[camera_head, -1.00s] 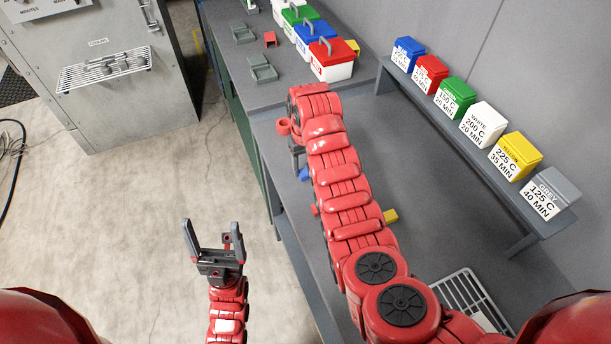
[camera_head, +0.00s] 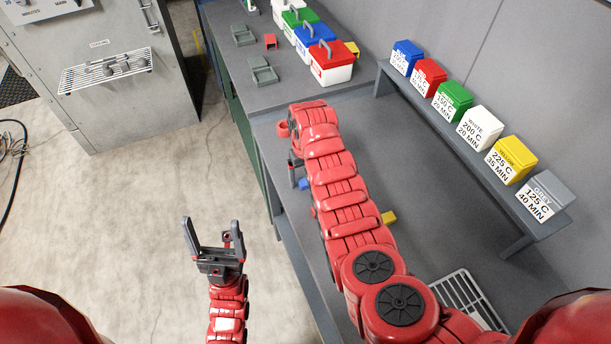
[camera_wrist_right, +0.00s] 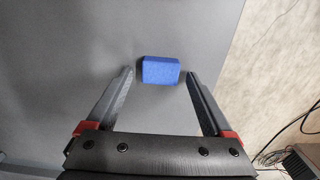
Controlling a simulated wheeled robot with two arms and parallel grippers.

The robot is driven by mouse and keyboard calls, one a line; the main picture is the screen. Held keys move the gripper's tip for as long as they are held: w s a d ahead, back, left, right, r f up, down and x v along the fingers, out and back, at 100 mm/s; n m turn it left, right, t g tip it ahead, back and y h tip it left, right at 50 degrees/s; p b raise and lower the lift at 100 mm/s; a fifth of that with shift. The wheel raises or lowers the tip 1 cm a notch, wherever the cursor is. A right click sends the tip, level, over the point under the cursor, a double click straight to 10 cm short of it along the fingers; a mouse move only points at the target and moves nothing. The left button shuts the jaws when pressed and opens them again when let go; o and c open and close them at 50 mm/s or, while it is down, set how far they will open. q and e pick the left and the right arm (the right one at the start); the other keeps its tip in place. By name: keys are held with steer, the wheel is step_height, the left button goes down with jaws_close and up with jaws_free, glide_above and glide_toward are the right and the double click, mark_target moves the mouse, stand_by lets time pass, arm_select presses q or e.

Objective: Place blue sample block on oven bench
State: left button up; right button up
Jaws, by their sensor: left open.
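The blue sample block (camera_wrist_right: 160,70) lies on the grey bench. In the right wrist view it sits between the tips of my right gripper (camera_wrist_right: 158,78), which is open, with a gap on both sides. In the head view only a small part of the block (camera_head: 304,184) shows beside my right gripper (camera_head: 295,172); the arm covers much of the bench there. My left gripper (camera_head: 212,228) is open and empty, over the floor left of the bench. I cannot tell which surface is the oven bench; a grey cabinet with a wire shelf (camera_head: 107,69) stands at the upper left.
A yellow block (camera_head: 389,217) lies right of my right arm. Lidded boxes, including a red one (camera_head: 332,65), and grey trays (camera_head: 262,72) stand at the back. Labelled bins line a raised shelf (camera_head: 510,222) on the right. A wire rack (camera_head: 466,294) lies nearer me.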

mark_target(305, 178)
steer(key=shift+r, duration=0.25)
step_height(305, 178, up, 6)
steer(key=shift+w+f+b, duration=0.15)
steer(key=shift+b, duration=1.1)
step_height(305, 178, up, 6)
steer(key=p, duration=0.2)
